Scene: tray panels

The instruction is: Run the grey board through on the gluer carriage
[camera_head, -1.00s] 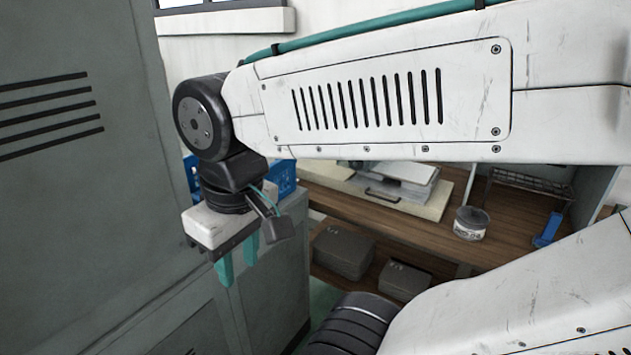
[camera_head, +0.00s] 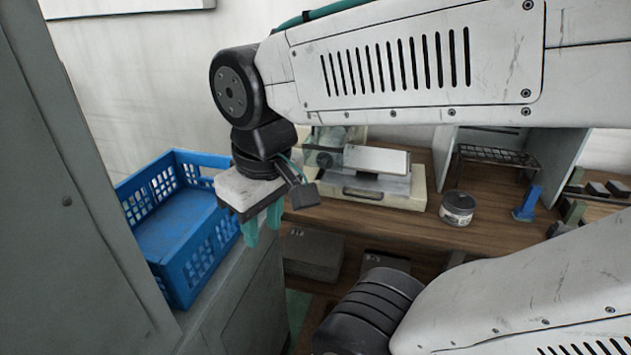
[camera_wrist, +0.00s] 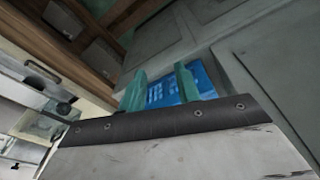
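A cream gluer (camera_head: 415,190) stands on the wooden bench, with a dark handle on its front. A pale flat slab with a grey front edge (camera_head: 380,172) lies on top of it; I cannot tell whether this is the grey board or the carriage. My gripper (camera_head: 262,226) hangs in front and to the left of the gluer, apart from it, its teal fingers pointing down. In the wrist view the fingers (camera_wrist: 160,92) stand apart with nothing held between them. My arm hides part of the area above the gluer.
A blue crate (camera_head: 205,268) sits on a grey cabinet left of my gripper; its visible floor looks bare. A tall grey cabinet (camera_head: 60,200) fills the left. A tin (camera_head: 457,209), a wire rack (camera_head: 497,155) and a blue stand (camera_head: 527,204) are on the bench. Grey boxes (camera_head: 312,254) sit below.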

